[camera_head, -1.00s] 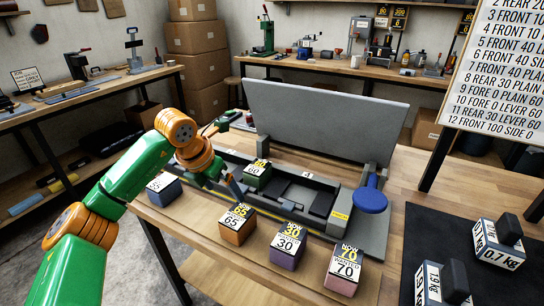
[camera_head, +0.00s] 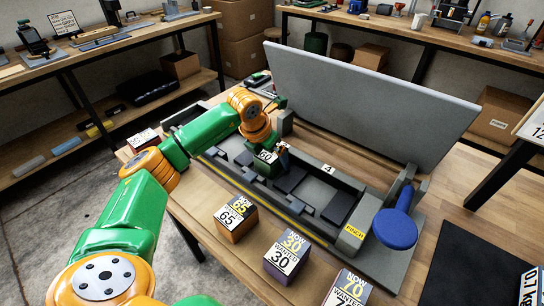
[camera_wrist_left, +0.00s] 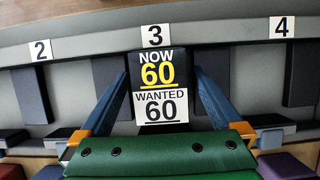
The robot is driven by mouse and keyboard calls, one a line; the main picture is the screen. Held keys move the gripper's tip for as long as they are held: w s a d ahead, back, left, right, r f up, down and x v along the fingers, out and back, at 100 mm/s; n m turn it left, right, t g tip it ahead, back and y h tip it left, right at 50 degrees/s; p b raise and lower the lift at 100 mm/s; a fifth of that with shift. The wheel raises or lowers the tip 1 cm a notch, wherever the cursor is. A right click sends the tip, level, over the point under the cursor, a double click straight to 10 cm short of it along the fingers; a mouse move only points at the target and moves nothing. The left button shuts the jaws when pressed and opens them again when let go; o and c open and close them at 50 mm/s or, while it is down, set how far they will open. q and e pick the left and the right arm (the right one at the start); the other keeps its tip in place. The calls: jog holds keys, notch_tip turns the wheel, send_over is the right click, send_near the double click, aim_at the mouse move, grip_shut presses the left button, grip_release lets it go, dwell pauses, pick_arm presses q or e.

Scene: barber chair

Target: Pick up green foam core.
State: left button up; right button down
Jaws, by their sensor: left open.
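The green foam core (camera_head: 260,168) stands in the long grey tray (camera_head: 343,178) of the bench fixture and is partly hidden by my arm in the head view. In the left wrist view, the core's label (camera_wrist_left: 160,88) reads NOW 60, WANTED 60, just below the 3 marker. My left gripper (camera_head: 277,152) is over the core. In the left wrist view its blue fingers (camera_wrist_left: 161,78) are spread, one on each side of the label. Whether they touch the core cannot be told. My right gripper is out of view.
An orange core (camera_head: 236,222), a purple core (camera_head: 286,257) and a pink core (camera_head: 348,289) stand along the front edge. A grey upright panel (camera_head: 370,100) rises behind the tray. A blue paddle-shaped part (camera_head: 396,228) is at the fixture's right end.

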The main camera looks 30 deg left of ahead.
pick_arm(q)
jog(key=shift+s+r, duration=0.1)
jog(key=shift+s, duration=0.05)
jog(key=c, duration=1.3)
jog(key=shift+c, duration=0.2)
